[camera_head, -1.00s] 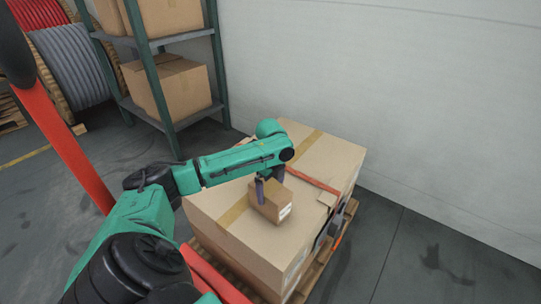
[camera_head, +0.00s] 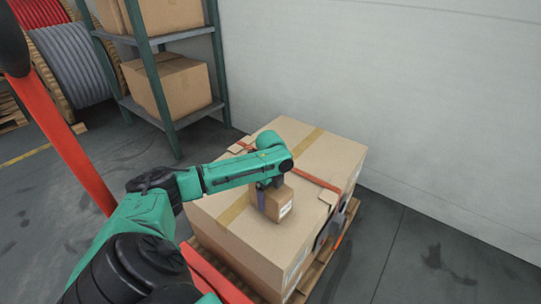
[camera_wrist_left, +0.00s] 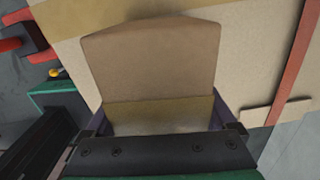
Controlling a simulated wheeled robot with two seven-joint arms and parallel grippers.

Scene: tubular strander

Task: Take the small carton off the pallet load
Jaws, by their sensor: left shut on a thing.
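The small carton (camera_head: 271,206) is brown with a white label on one side. It is over the top of the big carton load (camera_head: 318,154); I cannot tell whether it touches that top. My left gripper (camera_head: 264,188) is shut on the small carton, its dark fingers on either side. The small carton also fills the middle of the left wrist view (camera_wrist_left: 152,65), between the fingers. The load sits on a wooden pallet (camera_head: 312,280), with an orange strap (camera_head: 316,180) and cardboard edge pieces. My right gripper is not in view.
A green shelf rack (camera_head: 150,80) with cartons stands at the back left. Cable reels (camera_head: 75,65) are beyond it at the far left. A pale wall (camera_head: 400,90) runs behind the load. Bare floor (camera_head: 430,260) lies to the right.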

